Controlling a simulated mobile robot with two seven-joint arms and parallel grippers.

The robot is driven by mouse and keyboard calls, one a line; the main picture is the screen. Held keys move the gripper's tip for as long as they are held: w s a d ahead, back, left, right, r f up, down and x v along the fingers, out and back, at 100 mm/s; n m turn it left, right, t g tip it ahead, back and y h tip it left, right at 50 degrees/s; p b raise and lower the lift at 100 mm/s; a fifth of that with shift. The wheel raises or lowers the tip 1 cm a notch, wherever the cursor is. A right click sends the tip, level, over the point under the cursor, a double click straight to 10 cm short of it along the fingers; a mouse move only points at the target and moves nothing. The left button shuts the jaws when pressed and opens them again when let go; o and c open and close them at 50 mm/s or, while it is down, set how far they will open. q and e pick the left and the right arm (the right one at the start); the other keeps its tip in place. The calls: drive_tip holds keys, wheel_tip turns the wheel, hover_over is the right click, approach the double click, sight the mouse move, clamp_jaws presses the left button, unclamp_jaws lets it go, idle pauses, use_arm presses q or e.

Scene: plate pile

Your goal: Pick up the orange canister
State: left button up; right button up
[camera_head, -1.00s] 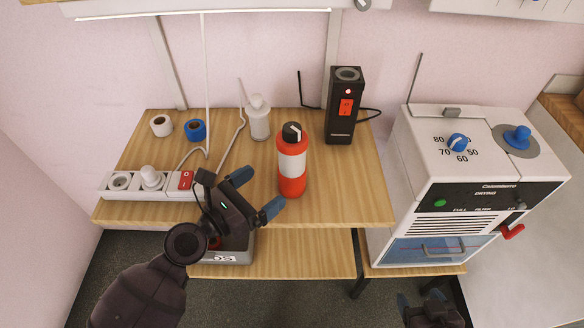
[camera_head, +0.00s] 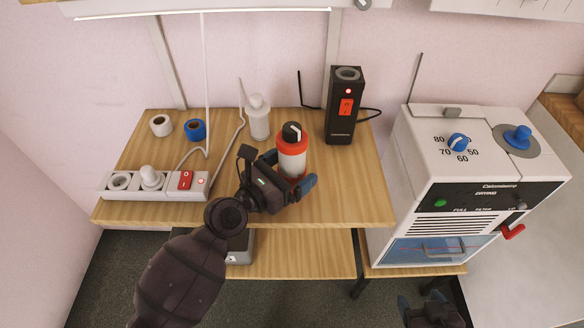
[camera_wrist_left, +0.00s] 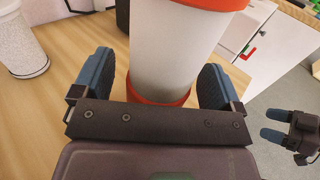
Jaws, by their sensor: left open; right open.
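The orange canister (camera_head: 292,150) stands upright on the wooden table, orange-red at top and bottom with a white middle and a dark cap. My left gripper (camera_head: 288,178) is open, with its blue fingers on either side of the canister. In the left wrist view the canister (camera_wrist_left: 172,50) stands between the two fingers of my left gripper (camera_wrist_left: 160,84), and I cannot tell whether either finger touches it. The lower part is partly hidden by the gripper in the head view. My right gripper (camera_head: 428,300) is open and empty, low in front of the white drying machine.
A white bottle (camera_head: 258,118) stands behind and left of the canister. A black device (camera_head: 345,108) stands behind right. A power strip (camera_head: 152,184) and two tape rolls (camera_head: 161,126) (camera_head: 195,130) are at left. The drying machine (camera_head: 465,165) is at right. The table's right front (camera_head: 355,205) is clear.

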sight(280, 154)
use_arm(q)
drive_tip(key=c, duration=1.1)
drive_tip(key=shift+r, duration=0.1)
drive_tip(key=shift+c, duration=1.3)
use_arm(e)
drive_tip(key=shift+w+a+r, duration=0.1)
drive_tip(key=shift+w+a, duration=0.05)
use_arm(q)
wheel_tip(280, 154, up, 7)
drive_tip(key=p, duration=0.3)
drive_tip(key=shift+f, duration=0.2)
wheel_tip(280, 154, up, 8)
drive_tip(key=p, duration=0.3)
wheel_tip(280, 154, up, 4)
drive_tip(key=shift+f+p, duration=0.1)
drive_tip(key=shift+p, duration=0.75)
drive_tip(key=shift+r, duration=0.8)
use_arm(e)
wheel_tip(280, 154, up, 8)
drive_tip(key=shift+w+d+f+t, duration=0.2)
drive_tip(key=shift+d+f+t, duration=0.05)
drive_tip(key=shift+t, duration=0.15)
